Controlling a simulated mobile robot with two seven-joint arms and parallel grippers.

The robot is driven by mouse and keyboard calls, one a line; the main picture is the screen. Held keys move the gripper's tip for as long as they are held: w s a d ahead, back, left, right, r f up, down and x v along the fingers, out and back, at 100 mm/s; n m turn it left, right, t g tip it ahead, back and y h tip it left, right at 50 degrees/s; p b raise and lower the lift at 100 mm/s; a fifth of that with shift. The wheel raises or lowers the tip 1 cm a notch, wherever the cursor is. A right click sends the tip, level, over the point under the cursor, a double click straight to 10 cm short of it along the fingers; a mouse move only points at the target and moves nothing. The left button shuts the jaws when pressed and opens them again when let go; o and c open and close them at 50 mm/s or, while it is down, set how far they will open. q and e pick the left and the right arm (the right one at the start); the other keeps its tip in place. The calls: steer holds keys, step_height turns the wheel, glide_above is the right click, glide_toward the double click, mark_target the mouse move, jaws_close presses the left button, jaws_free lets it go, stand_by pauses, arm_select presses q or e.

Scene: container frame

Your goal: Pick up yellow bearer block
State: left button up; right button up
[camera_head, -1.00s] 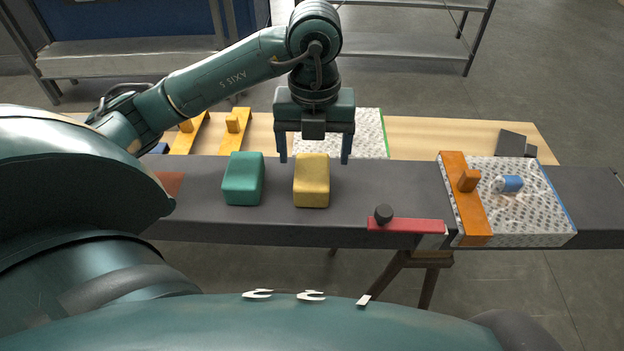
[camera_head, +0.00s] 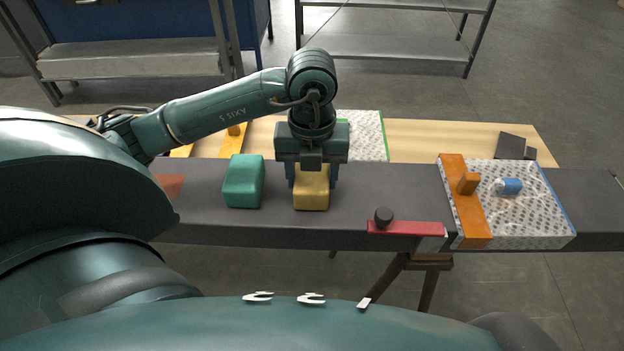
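The yellow bearer block (camera_head: 311,196) sits on the dark grey beam (camera_head: 215,224), right of the green block (camera_head: 243,181). My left gripper (camera_head: 312,183) is over the yellow block from above and behind. Its two fingers lie against the block's left and right sides, with no clear gap showing. The gripper body hides the block's far top part. The block looks level and still at the beam's surface. My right gripper is not in view.
A red clamp piece with a dark knob (camera_head: 384,215) lies to the right on the beam. Farther right is a patterned sheet (camera_head: 530,215) with an orange bracket (camera_head: 466,200) and a blue-ended piece (camera_head: 509,186). A wooden board (camera_head: 440,140) lies behind the beam.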

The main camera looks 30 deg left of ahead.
arm_select(q)
steer(key=c, duration=0.4)
steer(key=shift+r, duration=0.1)
steer(key=shift+c, duration=0.2)
